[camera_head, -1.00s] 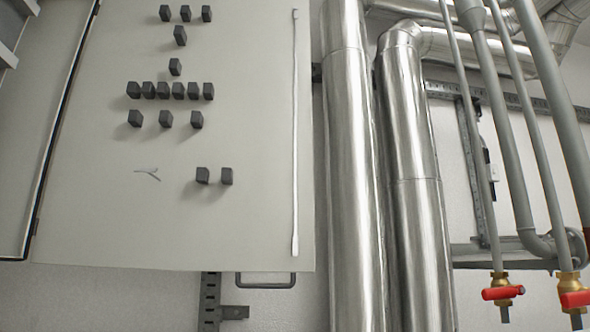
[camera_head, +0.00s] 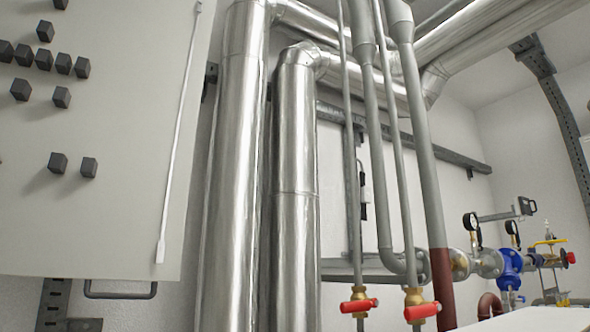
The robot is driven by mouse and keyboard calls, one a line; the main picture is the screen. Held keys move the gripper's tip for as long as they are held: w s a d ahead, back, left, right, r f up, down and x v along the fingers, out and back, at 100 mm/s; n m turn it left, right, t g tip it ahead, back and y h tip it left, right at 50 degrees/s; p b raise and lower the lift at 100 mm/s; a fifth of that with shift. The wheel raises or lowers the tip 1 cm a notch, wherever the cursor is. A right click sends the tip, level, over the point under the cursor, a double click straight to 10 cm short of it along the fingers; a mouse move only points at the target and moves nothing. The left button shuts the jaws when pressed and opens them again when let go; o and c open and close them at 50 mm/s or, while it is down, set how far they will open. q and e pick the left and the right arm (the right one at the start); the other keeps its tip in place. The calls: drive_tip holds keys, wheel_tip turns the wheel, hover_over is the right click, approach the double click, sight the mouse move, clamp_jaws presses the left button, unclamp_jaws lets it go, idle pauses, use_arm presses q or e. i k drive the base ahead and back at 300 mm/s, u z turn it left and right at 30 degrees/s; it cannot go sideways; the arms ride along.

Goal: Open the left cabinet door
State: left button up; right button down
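A light grey cabinet door panel (camera_head: 110,150) fills the left side of the head view and is cut off by the left and top edges. It carries several black square knobs (camera_head: 44,60) and a long thin light strip (camera_head: 180,130) near its right edge. I cannot tell whether this panel is the left cabinet door. A dark bar handle (camera_head: 120,291) shows just below the panel's lower edge. Neither of my grippers shows in this view.
Two large shiny insulated pipes (camera_head: 235,170) stand right of the panel. Thinner grey pipes run down to two red-handled valves (camera_head: 360,305). Gauges and a blue valve body (camera_head: 510,268) are at the far right. A perforated rail (camera_head: 55,300) shows below the panel.

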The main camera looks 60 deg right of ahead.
sight(101, 101)
drive_tip(key=z, duration=0.3)
drive_tip(key=i, duration=0.85)
drive_tip(key=z, duration=1.2)
drive_tip(key=i, duration=0.45)
drive_tip(key=z, duration=0.05)
